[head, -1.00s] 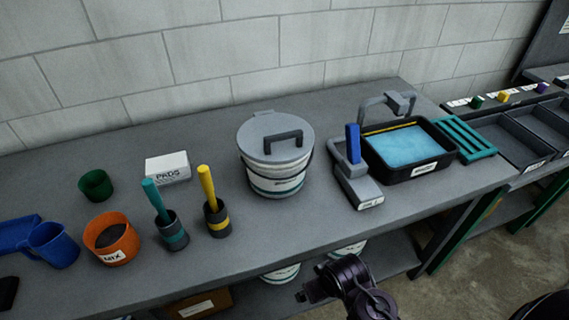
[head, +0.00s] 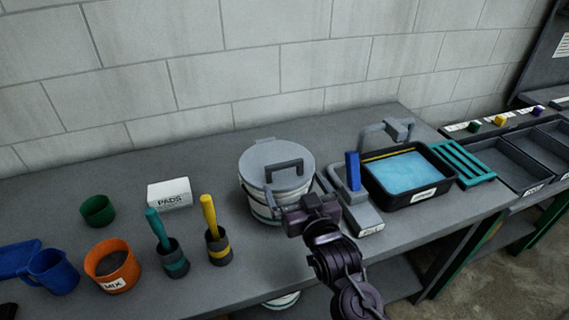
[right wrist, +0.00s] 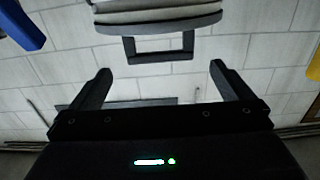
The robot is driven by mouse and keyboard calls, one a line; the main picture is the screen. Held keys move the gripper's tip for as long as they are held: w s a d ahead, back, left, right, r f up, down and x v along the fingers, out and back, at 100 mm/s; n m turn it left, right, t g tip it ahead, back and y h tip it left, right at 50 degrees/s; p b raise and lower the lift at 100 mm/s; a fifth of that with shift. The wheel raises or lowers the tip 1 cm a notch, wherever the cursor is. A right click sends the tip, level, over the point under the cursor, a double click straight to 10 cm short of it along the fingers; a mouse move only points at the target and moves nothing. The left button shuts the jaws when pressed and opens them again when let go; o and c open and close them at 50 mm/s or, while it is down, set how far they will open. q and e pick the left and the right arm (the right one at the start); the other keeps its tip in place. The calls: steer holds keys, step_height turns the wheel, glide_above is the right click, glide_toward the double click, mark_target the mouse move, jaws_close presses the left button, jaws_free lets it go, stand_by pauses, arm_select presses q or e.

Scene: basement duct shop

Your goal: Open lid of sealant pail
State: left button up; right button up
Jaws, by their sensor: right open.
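The sealant pail (head: 255,203) is white with dark stripes and stands upright on the bench. Its round grey lid (head: 258,153) lies shut on top, with a dark square-arched handle (head: 284,164) standing on it. My right gripper (head: 297,190) is at the front right of the pail, open and empty, and covers part of the pail's front. In the right wrist view the lid handle (right wrist: 128,50) appears just beyond and between the open fingers (right wrist: 160,68), not touching them. The lid's rim (right wrist: 170,25) shows above it. My left gripper is not in view.
Right of the pail are a grey tool with a blue grip (head: 352,170) and a black tray (head: 436,196) of blue liquid. Left are two handled pots (head: 175,262), an orange tub (head: 112,270) and a white pads box (head: 170,193). A block wall rises behind.

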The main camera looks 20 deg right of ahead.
mark_target(286, 166)
steer(key=w, duration=0.2)
steer(key=w+p, duration=0.1)
steer(key=w, duration=0.1)
steer(key=w+p, duration=0.1)
steer(key=w, duration=0.2)
steer(key=shift+a+r, duration=0.1)
steer(key=shift+r, duration=0.25)
steer(key=shift+w+f, duration=0.1)
steer(key=shift+w, duration=0.3)
steer(key=c, duration=1.2)
steer(key=shift+c, duration=0.2)
